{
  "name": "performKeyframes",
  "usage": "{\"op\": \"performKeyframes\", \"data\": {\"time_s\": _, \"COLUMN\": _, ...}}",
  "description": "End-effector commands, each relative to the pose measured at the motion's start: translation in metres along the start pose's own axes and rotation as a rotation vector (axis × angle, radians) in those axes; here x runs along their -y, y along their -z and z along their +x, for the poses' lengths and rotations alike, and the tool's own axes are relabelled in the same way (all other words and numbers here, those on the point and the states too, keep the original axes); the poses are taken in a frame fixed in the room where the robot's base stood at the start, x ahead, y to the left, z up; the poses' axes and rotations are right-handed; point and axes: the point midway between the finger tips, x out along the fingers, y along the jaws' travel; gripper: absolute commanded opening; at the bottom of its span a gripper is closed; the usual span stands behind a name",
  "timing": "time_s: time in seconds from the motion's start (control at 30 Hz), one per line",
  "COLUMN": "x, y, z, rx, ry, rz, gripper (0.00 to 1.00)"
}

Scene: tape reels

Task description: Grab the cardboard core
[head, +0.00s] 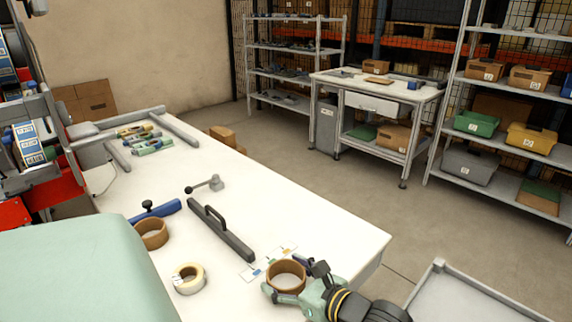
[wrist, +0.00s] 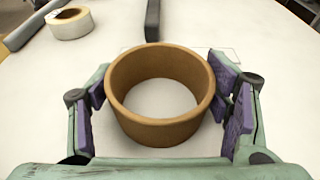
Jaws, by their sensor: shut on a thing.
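The cardboard core (head: 287,288) is a plain brown ring near the front right edge of the white table. In the wrist view the core (wrist: 160,132) is upright between my fingers, its round opening facing up and the white surface showing through it. My gripper (head: 285,290) is shut on its outside, and the wrist view shows my gripper (wrist: 160,95) with purple pads at its left and right sides. I cannot tell whether the core rests on the table or hangs just above it. A second brown ring (head: 152,246) lies farther left.
A white tape roll (head: 188,285) lies left of my gripper; it also shows in the wrist view (wrist: 69,33). A dark bar with a handle (head: 222,237) lies beyond, near a printed card (head: 259,268). A grey tray (head: 440,290) stands right, off the table.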

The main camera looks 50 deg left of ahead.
Motion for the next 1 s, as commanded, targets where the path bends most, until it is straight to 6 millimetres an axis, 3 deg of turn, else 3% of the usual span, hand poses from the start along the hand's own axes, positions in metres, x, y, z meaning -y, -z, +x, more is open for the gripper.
{"op": "performKeyframes", "data": {"time_s": 0.3, "x": 0.000, "y": 0.000, "z": 0.000, "rx": 0.000, "ry": 0.000, "rz": 0.000, "gripper": 0.44}}
{"op": "performKeyframes", "data": {"time_s": 0.67, "x": 0.000, "y": -0.005, "z": -0.001, "rx": 0.001, "ry": 0.000, "rz": 0.000, "gripper": 0.43}}
{"op": "performKeyframes", "data": {"time_s": 0.83, "x": -0.001, "y": -0.023, "z": -0.007, "rx": 0.001, "ry": -0.001, "rz": -0.005, "gripper": 0.43}}
{"op": "performKeyframes", "data": {"time_s": 1.0, "x": 0.000, "y": -0.054, "z": -0.017, "rx": 0.002, "ry": 0.000, "rz": -0.005, "gripper": 0.43}}
